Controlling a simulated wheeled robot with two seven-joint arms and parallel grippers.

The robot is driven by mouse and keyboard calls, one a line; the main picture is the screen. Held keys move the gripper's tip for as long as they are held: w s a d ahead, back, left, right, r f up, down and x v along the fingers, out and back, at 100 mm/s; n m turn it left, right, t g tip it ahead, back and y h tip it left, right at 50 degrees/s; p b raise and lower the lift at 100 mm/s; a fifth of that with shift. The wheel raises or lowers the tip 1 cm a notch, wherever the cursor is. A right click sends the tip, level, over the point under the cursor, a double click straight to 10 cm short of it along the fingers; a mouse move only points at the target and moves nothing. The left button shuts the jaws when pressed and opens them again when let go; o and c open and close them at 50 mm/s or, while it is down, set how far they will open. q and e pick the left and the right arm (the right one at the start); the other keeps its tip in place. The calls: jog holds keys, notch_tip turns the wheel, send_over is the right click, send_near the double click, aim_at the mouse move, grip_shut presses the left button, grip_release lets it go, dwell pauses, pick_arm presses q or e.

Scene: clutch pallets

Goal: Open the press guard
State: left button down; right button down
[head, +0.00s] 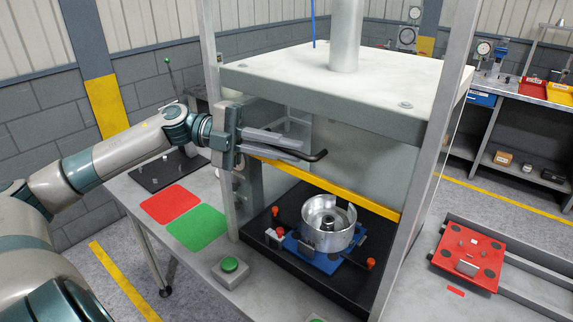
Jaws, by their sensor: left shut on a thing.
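The press guard shows as a clear panel with a yellow bar (378,206) along its lower edge, across the front of the press frame. The bar sits above the press bed, at about the height of the housing's top. A black bent handle (319,156) stands out by the guard. My left gripper (300,149) reaches in from the left, its fingers shut on the handle, whose bent end sticks out past the fingertips. Part of the handle is hidden by the fingers. My right gripper is out of view.
A metal housing (342,237) sits on a blue fixture (323,262) with red knobs on the black bed. Grey posts (436,150) flank the opening. Red (171,204) and green (198,228) mats and a green button (230,264) lie left; a red pallet (485,250) lies right.

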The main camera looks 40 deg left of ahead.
pick_arm(q)
jog(key=shift+r, duration=0.45)
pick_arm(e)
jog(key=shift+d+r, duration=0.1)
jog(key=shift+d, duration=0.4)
pick_arm(q)
jog(key=c, duration=1.8)
grip_release()
jog(key=shift+c, duration=0.2)
jog(key=shift+a+f, duration=0.15)
